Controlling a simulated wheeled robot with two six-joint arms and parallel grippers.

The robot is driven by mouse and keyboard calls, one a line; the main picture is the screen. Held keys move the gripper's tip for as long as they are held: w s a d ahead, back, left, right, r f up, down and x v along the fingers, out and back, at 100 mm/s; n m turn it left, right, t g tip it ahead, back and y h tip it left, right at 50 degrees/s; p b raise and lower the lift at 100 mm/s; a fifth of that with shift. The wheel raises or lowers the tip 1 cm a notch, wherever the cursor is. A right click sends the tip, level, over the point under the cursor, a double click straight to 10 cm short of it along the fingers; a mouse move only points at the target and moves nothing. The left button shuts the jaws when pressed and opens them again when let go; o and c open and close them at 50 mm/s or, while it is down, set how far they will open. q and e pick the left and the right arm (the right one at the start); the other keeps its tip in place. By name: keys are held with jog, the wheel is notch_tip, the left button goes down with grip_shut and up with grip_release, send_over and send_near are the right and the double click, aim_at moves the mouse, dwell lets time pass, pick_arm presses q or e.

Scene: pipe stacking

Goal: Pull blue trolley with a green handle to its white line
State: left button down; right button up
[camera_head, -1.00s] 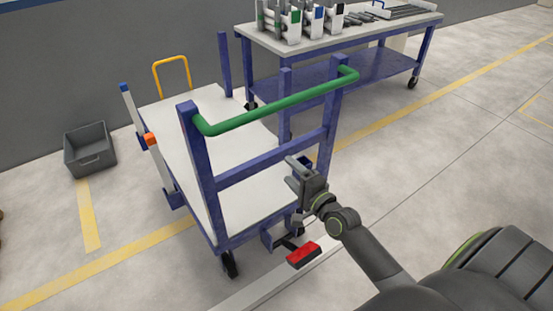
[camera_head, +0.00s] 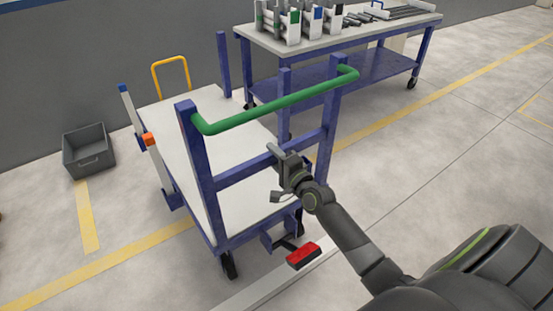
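The blue trolley (camera_head: 203,180) with a white deck (camera_head: 180,128) stands left of centre. Its green handle (camera_head: 270,105) spans the top of its near end frame. A white line (camera_head: 262,287) lies on the floor just in front of the trolley's near end, running past the red pedal (camera_head: 303,256). My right gripper (camera_head: 274,172) is open and empty. It is below the green handle, in front of the blue crossbar in the picture; I cannot tell whether it touches the bar. My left gripper is not in view.
A blue workbench (camera_head: 330,42) with pipes and holders stands behind the trolley. A grey bin (camera_head: 88,150) sits on the floor at the left by the wall. Yellow floor lines cross the area. The floor at the right is open.

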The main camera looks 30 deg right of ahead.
grip_shut()
